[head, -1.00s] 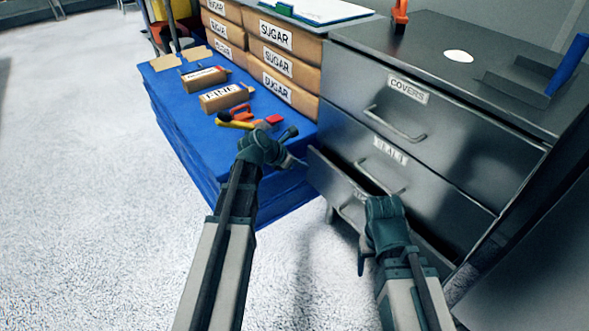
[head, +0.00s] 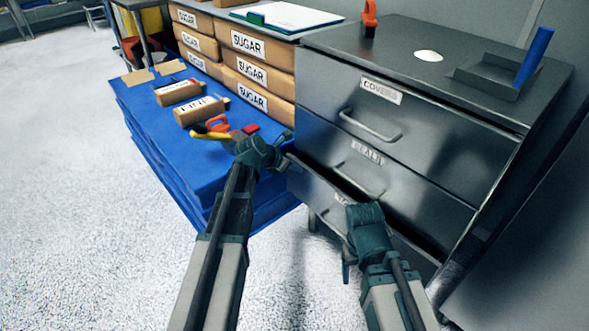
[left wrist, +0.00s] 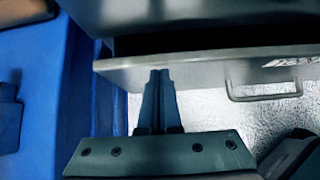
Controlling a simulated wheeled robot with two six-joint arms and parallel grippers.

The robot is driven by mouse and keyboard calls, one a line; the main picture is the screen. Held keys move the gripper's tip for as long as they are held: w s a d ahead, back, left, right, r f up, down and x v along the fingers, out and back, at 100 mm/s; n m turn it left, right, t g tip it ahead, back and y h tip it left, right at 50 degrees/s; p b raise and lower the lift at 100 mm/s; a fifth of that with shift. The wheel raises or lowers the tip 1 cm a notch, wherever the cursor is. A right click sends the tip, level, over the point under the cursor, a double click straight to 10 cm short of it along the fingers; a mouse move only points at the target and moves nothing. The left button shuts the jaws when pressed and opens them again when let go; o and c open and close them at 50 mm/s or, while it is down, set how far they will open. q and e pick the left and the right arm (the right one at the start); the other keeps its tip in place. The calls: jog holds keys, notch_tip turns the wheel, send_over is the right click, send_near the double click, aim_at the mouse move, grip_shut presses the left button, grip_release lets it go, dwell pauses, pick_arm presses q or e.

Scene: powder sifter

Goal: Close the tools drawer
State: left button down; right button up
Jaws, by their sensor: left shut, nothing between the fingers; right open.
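The bottom drawer (head: 315,190) of the grey metal cabinet is partly pulled out, with a dark gap above its front. Its label is mostly hidden by my right gripper. In the left wrist view the drawer front (left wrist: 200,72) runs across the picture, with its bar handle (left wrist: 264,94) and part of a label at the right. My left gripper (head: 284,157) is shut and empty at the left end of that front. Its fingertips (left wrist: 160,75) overlap the front's lower edge; contact is uncertain. My right gripper (head: 352,262) is open, in front of the drawer's right part.
The COVERS drawer (head: 440,130) and the middle drawer (head: 400,185) above are shut. A blue stack (head: 185,150) with boxes and small tools stands left of the cabinet. SUGAR boxes (head: 258,72) stand behind it. White floor (head: 70,230) is clear at the left.

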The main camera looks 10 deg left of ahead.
pick_arm(q)
jog(key=w+d, duration=0.1)
jog(key=w, duration=0.1)
jog(key=w+d, duration=0.1)
jog(key=shift+w+d, duration=0.3)
jog(key=shift+w, duration=0.1)
jog(key=shift+r, duration=0.1)
jog(key=shift+s+a, duration=0.15)
jog(key=shift+s, duration=0.15)
jog(key=s+a+f+p+v, duration=0.1)
jog(key=f+p+v, duration=0.1)
jog(key=p+v, duration=0.5)
jog(key=shift+s+v, duration=0.2)
jog(key=shift+v, duration=2.8)
jog(key=shift+f, duration=0.25)
